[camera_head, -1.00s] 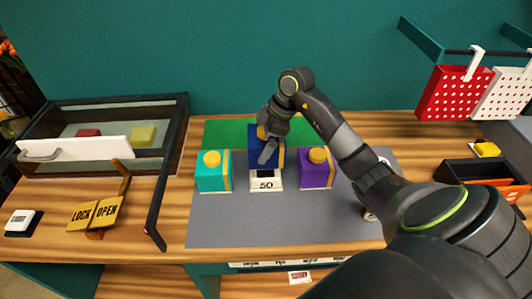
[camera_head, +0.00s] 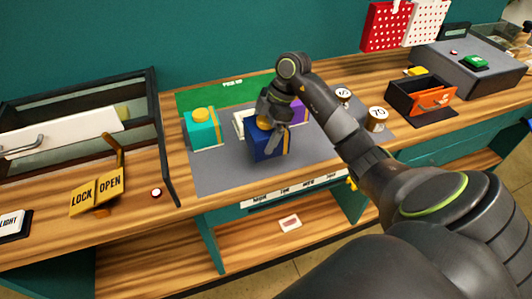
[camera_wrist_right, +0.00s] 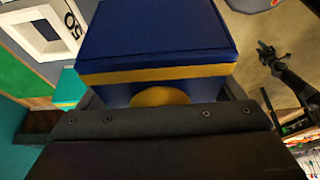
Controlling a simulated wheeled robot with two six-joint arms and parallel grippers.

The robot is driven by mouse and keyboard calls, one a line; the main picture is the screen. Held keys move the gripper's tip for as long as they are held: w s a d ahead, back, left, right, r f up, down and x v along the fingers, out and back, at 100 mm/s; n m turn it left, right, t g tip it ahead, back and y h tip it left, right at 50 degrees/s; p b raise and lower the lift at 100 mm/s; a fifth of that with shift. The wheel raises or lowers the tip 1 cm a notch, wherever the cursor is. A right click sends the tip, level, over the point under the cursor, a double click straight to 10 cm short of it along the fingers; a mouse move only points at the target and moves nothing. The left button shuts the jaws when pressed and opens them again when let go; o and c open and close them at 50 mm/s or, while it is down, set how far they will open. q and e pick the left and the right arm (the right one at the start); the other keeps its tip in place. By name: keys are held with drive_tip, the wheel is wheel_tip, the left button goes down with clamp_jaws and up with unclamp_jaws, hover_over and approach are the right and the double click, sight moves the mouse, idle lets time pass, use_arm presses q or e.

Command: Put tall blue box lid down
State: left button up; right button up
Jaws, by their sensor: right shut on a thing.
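The tall blue box lid (camera_head: 266,147), dark blue with a gold band and a yellow knob, is in the middle of the head view, above the front part of the grey mat (camera_head: 218,179). My right gripper (camera_head: 268,122) is shut on its knob from above. I cannot tell whether its underside touches the mat. In the right wrist view the lid (camera_wrist_right: 155,35) fills the upper middle, its gold knob (camera_wrist_right: 160,97) at the jaws. A dark arm shape at the right of that view looks like my left gripper (camera_wrist_right: 266,52); its jaws are too small to read.
A teal box (camera_head: 201,130) stands left and a purple box (camera_head: 298,110) behind right. A white frame (camera_head: 239,124) lies behind the blue lid. Round white-topped weights (camera_head: 377,118) and an open black drawer box (camera_head: 420,95) are to the right. The mat's front left is clear.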

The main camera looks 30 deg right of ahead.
wheel_tip(320, 180, down, 6)
drive_tip(key=shift+f+p, duration=0.1)
drive_tip(key=shift+p, duration=0.55)
drive_tip(key=shift+f, duration=0.25)
drive_tip(key=shift+f, duration=0.1)
drive_tip(key=shift+f, duration=0.1)
drive_tip(key=o, duration=0.7)
